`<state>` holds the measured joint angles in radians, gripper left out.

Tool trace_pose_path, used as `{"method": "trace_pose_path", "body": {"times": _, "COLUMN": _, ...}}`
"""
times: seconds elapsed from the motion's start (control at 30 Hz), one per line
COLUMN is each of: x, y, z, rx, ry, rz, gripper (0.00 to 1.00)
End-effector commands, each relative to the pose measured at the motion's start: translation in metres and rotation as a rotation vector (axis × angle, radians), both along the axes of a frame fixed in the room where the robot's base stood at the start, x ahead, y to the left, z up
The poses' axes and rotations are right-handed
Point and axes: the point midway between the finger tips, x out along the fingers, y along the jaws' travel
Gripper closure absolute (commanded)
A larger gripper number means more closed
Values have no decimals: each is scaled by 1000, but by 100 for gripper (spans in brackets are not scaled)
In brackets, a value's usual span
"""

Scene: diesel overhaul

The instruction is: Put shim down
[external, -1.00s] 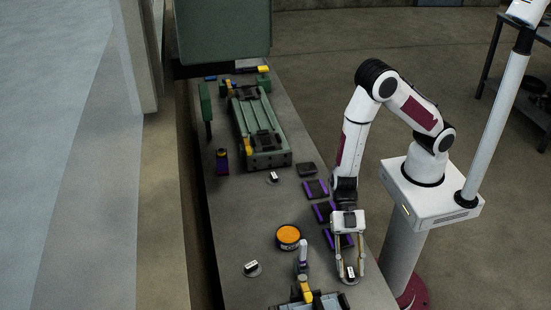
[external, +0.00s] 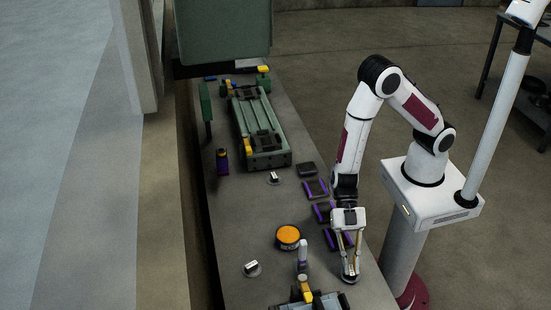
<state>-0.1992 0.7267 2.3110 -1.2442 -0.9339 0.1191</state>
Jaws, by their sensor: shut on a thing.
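My gripper (external: 350,274) points down near the right edge of the bench, at the front. Its fingers are shut on a shim (external: 350,279), a small grey disc with a raised grip, partly hidden by the fingers. The shim is at or very near the bench top; I cannot tell whether it touches. Two similar discs with white-labelled grips lie on the bench: one (external: 274,178) near the green fixture and one (external: 251,268) at the front left.
A green fixture (external: 262,130) fills the back of the bench (external: 235,215). Purple-edged dark trays (external: 316,189) line the right side. An orange-topped round tin (external: 288,237) and a grey-and-yellow device (external: 305,292) stand left of my gripper. The middle left is clear.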

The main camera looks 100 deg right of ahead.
Motion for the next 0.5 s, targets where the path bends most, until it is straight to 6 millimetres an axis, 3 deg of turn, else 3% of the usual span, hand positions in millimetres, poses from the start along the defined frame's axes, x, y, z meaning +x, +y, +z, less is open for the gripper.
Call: {"method": "trace_pose_path", "body": {"times": 0.5, "x": 1, "y": 0, "z": 54, "rx": 1, "ry": -5, "rz": 1, "gripper": 100}}
